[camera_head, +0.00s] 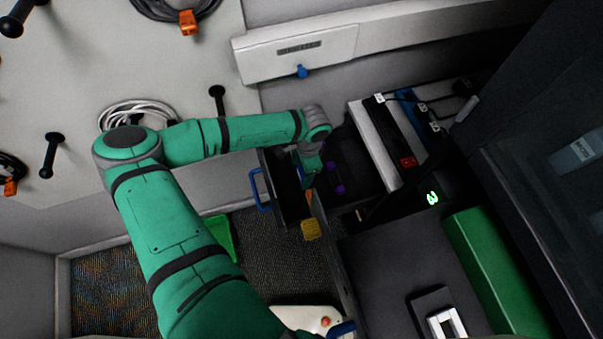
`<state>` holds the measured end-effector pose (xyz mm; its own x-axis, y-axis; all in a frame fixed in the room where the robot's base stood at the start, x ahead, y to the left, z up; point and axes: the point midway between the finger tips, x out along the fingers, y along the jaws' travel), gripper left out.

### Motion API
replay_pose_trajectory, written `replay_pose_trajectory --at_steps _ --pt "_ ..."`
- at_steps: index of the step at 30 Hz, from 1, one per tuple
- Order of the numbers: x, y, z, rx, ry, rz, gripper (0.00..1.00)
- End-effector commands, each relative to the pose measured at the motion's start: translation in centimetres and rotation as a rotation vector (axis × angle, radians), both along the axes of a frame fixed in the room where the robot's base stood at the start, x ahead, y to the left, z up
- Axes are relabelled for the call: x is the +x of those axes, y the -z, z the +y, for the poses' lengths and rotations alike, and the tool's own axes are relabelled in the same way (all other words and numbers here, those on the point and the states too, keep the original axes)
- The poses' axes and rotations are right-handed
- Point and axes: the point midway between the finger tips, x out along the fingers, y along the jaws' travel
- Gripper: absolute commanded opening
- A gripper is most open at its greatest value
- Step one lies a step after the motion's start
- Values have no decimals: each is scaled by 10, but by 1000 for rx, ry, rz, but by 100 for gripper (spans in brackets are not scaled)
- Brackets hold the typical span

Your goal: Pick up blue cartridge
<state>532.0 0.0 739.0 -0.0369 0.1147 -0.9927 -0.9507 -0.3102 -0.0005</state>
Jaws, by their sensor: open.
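My gripper (309,180) points down over an open dark drawer (288,205) near the middle of the view. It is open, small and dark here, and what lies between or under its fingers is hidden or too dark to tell. I cannot surely pick out the blue cartridge. A narrow blue block (411,112) stands in the white rack to the right, between dark blocks, well apart from my gripper. A dark unit with purple round spots (338,189) lies just right of my gripper.
The drawer has a blue handle (261,189). A yellow block (311,229) is just below my gripper. A green tray (221,236) is on the floor. A green box (495,270) is at lower right. A white wall box (296,54) with a blue knob is above.

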Motion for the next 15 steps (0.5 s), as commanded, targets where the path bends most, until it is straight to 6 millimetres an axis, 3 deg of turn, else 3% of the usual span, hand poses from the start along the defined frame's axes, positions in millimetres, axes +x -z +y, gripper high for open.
replay_pose_trajectory --at_steps 2,6,8,15 --pt "0 0 0 0 0 0 62" --pt "0 0 0 0 0 0 29" --pt "0 0 0 0 0 0 18" --pt "0 0 0 0 0 0 18"
